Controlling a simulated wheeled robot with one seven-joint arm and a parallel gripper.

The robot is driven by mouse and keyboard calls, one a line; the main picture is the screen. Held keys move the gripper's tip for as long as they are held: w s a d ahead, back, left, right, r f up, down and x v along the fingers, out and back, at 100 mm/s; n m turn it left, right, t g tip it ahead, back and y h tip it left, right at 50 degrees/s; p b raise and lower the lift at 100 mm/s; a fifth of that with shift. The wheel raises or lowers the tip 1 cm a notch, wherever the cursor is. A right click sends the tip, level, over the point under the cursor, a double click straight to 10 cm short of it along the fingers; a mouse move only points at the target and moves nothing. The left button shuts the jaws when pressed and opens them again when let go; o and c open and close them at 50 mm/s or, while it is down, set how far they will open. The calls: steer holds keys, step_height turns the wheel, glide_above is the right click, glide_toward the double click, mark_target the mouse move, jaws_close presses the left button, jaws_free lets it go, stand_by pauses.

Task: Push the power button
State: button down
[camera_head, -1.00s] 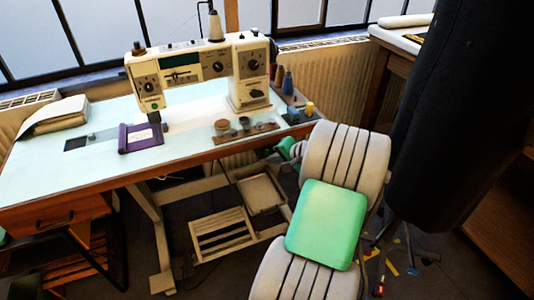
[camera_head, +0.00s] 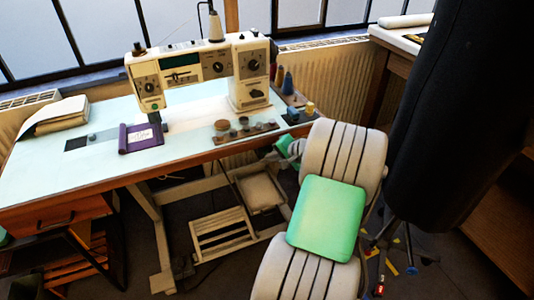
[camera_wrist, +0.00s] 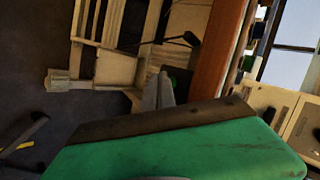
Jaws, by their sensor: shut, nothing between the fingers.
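The cream sewing machine (camera_head: 195,68) stands on the pale table (camera_head: 60,165). A small green round part shows low on its left head, but I cannot tell whether it is the power button. In the wrist view, my gripper (camera_wrist: 158,92) shows as grey fingers, shut and empty, pointing toward the table's orange-brown edge (camera_wrist: 220,45). A small green round part (camera_wrist: 180,76) shows just behind and right of the fingers; I cannot tell if they touch it. In the head view my arm hides the fingertips, with my green wrist by the table's right front.
A purple item (camera_head: 141,137), an open book (camera_head: 50,116) and a brown holder with small jars (camera_head: 243,132) are on the table. A slatted pedal (camera_head: 220,236) and the table's legs are below. A dark dress form (camera_head: 440,120) stands at the right.

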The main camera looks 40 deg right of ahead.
steer(key=shift+w+d, duration=0.1)
steer(key=shift+w, duration=0.2)
stand_by(0.4)
steer(key=shift+s+a+p, duration=0.3)
steer(key=shift+s+p, duration=0.15)
steer(key=shift+s, duration=0.45)
steer(key=s+a+p, duration=0.1)
steer(key=s+p, duration=0.1)
steer(key=s, duration=0.3)
steer(key=shift+s+a, duration=0.35)
steer(key=shift+s, duration=0.05)
stand_by(0.8)
